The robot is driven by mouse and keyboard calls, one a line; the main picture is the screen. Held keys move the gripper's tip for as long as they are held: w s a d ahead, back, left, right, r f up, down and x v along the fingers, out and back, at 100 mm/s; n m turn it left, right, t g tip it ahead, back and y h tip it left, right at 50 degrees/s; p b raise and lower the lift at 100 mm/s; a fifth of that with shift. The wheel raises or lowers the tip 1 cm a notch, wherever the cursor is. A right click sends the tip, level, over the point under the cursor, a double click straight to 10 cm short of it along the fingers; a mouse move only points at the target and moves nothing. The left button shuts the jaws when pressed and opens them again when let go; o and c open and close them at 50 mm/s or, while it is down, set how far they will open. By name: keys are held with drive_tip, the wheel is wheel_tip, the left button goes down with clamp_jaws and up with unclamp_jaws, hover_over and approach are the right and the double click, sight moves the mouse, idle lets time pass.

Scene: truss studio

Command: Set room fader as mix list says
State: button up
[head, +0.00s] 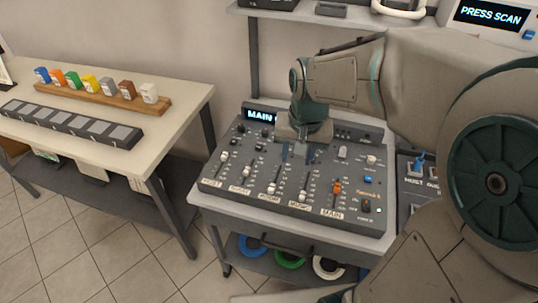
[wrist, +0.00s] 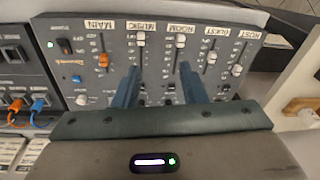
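The mixing desk (head: 230,185) has a row of labelled faders; its display reads MAIN. The room fader (head: 271,188) has a white knob low in its slot, close to its label; it also shows in the wrist view (wrist: 180,41). The music fader (wrist: 141,39) also sits low by its label. The guest fader (wrist: 211,57) and host fader (wrist: 236,70) sit higher. The main fader (wrist: 103,60) has an orange knob. My gripper (head: 297,155) is open and empty over the desk, its two blue fingers apart near the music and room slots. I cannot read a mix list.
A table (head: 185,97) at the left holds a wooden rack (head: 125,97) of coloured blocks and a grey slotted strip (head: 60,120). A patch panel with cables (wrist: 20,75) adjoins the desk. Coloured rings (head: 290,259) lie on the shelf under it. A PRESS SCAN screen (head: 490,15) stands above.

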drive_tip(key=m+g, duration=0.1)
drive_tip(key=m, duration=0.1)
hover_over(272, 186)
wheel_tip(272, 186, down, 6)
drive_tip(key=shift+h, duration=0.3)
wheel_tip(272, 186, down, 14)
drive_tip(key=shift+f+p, duration=0.1)
drive_tip(key=shift+p, duration=0.55)
